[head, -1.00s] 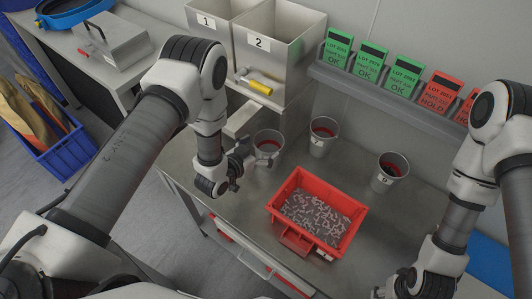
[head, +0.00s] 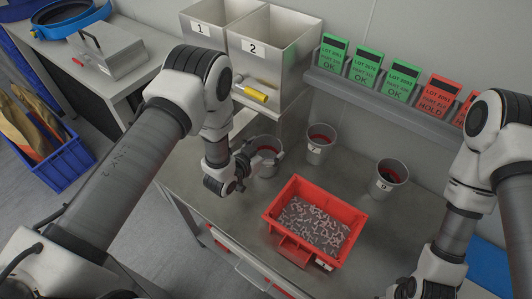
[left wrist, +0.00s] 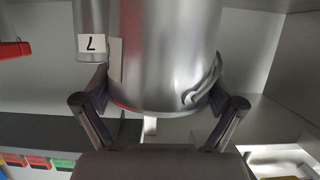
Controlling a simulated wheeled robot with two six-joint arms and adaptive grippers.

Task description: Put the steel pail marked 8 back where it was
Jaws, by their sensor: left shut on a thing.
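A grey steel pail (head: 267,158) stands at the back left of the steel bench. My left gripper (head: 246,160) is shut on it from the left. In the left wrist view the fingers (left wrist: 157,105) sit on either side of the pail (left wrist: 165,50). A pale tag shows edge-on there, and I cannot read its number. The pail looks upright; I cannot tell if it touches the bench. My right gripper (head: 392,292) is at the bottom edge, partly cut off, its jaws unclear.
Pails marked 7 (head: 320,146) and 9 (head: 389,182) stand to the right. A red bin (head: 283,243) of small metal parts is in front.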

